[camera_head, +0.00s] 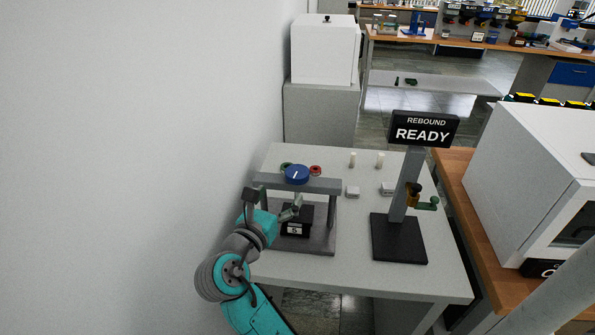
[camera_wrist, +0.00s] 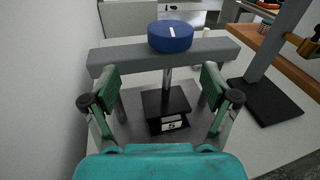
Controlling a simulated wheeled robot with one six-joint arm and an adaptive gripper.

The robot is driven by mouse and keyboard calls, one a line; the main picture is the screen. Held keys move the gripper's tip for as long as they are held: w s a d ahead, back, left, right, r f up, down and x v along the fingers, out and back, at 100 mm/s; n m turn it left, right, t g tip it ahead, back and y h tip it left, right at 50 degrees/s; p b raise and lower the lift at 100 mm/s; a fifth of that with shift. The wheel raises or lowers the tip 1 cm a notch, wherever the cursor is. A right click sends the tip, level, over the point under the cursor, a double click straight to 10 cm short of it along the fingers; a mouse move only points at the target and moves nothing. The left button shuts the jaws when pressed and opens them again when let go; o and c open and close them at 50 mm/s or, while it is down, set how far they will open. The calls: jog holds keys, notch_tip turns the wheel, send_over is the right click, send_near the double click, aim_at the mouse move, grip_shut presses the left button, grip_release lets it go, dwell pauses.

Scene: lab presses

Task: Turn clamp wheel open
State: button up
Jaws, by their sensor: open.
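The clamp wheel is a blue disc with a white mark (camera_head: 297,174), on top of a grey crossbar (camera_head: 325,186) of a small press. It also shows in the wrist view (camera_wrist: 171,36), above the crossbar, with its white mark near the middle. Below the bar, a metal screw reaches down to a black block with a white label (camera_head: 297,221). My gripper (camera_head: 275,204) is open and empty on the near side of the press. In the wrist view my gripper's two green fingers (camera_wrist: 161,88) stand wide apart, below and in front of the wheel, apart from it.
A black stand (camera_head: 398,240) with a "REBOUND READY" sign (camera_head: 423,129) stands to the right on the grey table (camera_head: 440,275). Green and red rings and small white pieces lie behind the press. A white wall (camera_head: 130,150) is close on the left.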

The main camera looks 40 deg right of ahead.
aim_at(291, 178)
jog(key=d, duration=0.2)
jog(key=w+d+r+m+g+h, duration=0.1)
jog(key=d, duration=0.2)
jog(key=w+d+m+g, duration=0.1)
jog(key=d, duration=0.2)
jog(key=shift+r+h, duration=0.3)
jog(key=shift+r, duration=0.1)
jog(key=c, duration=1.2)
jog(key=shift+o, duration=0.2)
